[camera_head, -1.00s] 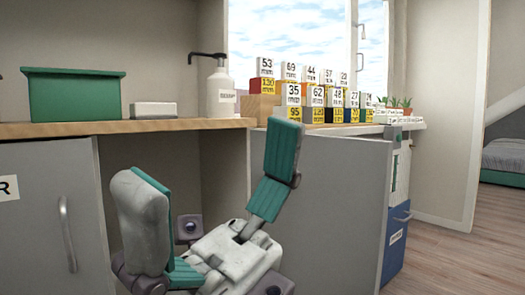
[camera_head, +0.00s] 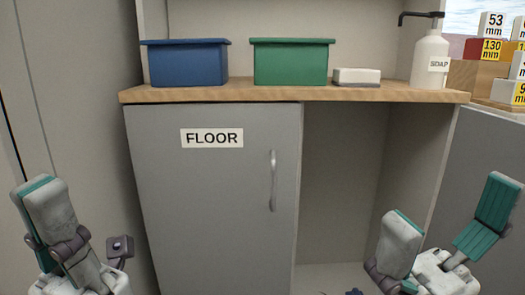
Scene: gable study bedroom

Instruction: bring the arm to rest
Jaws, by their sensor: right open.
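My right gripper (camera_head: 447,215) is at the lower right, its two teal-padded fingers spread wide with nothing between them. It stands below the worktop, in front of the open part of the cupboard and its grey door. My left gripper (camera_head: 48,215) is at the lower left, in front of the pale wall. I see it from the side, with its fingers overlapping, so its opening does not show. No object shows in it.
A wooden worktop (camera_head: 300,94) carries a blue bin (camera_head: 187,65), a green bin (camera_head: 290,64), a white box (camera_head: 356,77) and a soap bottle (camera_head: 429,62). Below are a shut door marked FLOOR (camera_head: 212,200) and an open bay (camera_head: 340,190). Numbered blocks (camera_head: 491,25) stand at right.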

